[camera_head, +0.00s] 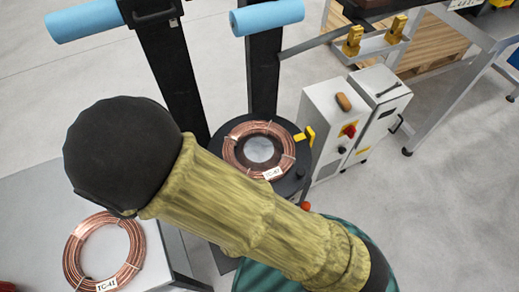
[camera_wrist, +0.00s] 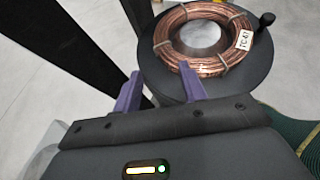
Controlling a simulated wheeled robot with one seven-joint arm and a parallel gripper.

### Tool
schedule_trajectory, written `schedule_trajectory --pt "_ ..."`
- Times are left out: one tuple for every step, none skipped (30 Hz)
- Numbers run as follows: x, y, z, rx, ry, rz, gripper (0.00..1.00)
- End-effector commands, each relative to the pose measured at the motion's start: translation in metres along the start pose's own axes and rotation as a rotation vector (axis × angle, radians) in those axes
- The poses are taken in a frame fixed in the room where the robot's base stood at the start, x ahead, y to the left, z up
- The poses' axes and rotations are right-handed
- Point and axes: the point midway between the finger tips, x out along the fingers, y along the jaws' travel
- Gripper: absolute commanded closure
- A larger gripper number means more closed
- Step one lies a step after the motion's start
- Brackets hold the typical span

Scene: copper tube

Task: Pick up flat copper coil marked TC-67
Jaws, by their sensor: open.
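A flat copper coil (camera_head: 233,152) lies on a round dark turntable (camera_head: 291,184) in the head view. Its white tag is small; it appears to start with TC, but I cannot read the number surely. In the wrist view the coil (camera_wrist: 164,47) lies flat at upper right, bound with ties, its tag on the right side. My gripper (camera_wrist: 161,79) is open and empty. Its right fingertip shows just in front of the coil's near edge; its left fingertip is left of the turntable's rim. Contact cannot be told. My arm hides the gripper in the head view.
A second copper coil (camera_head: 74,254), tagged apparently TC-41, lies on a grey table (camera_head: 32,205) at lower left. Dark posts with blue rollers (camera_head: 267,16) stand behind the turntable. A grey control box (camera_head: 325,115) stands to its right. Open floor lies at right.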

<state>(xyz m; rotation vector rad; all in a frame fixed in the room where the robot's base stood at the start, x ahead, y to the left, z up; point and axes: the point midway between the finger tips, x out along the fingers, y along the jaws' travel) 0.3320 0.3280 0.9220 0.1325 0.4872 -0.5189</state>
Motion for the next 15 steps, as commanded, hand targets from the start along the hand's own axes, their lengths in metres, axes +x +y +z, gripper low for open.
schedule_trajectory --pt "0.005 0.000 0.000 -0.001 0.000 -0.002 0.58" --pt "0.009 -0.001 0.000 -0.001 -0.001 -0.002 0.58" --pt "0.014 -0.001 0.000 -0.003 -0.002 -0.002 0.58" --pt "0.019 -0.001 -0.001 -0.003 -0.001 -0.003 0.58" --pt "0.025 -0.001 -0.001 -0.004 -0.001 -0.004 0.58" --pt "0.032 -0.001 -0.001 -0.003 -0.002 -0.003 0.58" --pt "0.037 -0.001 -0.001 -0.003 -0.001 -0.003 0.58" --pt "0.042 -0.001 -0.001 -0.003 -0.001 -0.003 0.58" --pt "0.049 -0.001 -0.001 -0.004 -0.001 -0.003 0.58" --pt "0.054 -0.001 -0.001 -0.003 0.000 -0.003 0.58" --pt "0.060 -0.001 -0.001 -0.002 -0.001 -0.002 0.58" --pt "0.067 -0.001 -0.001 -0.002 -0.001 -0.003 0.58" --pt "0.072 -0.001 -0.001 -0.003 0.000 -0.004 0.58" --pt "0.078 -0.001 -0.001 -0.003 -0.001 -0.004 0.58" --pt "0.086 -0.001 -0.001 -0.001 -0.001 -0.005 0.58"
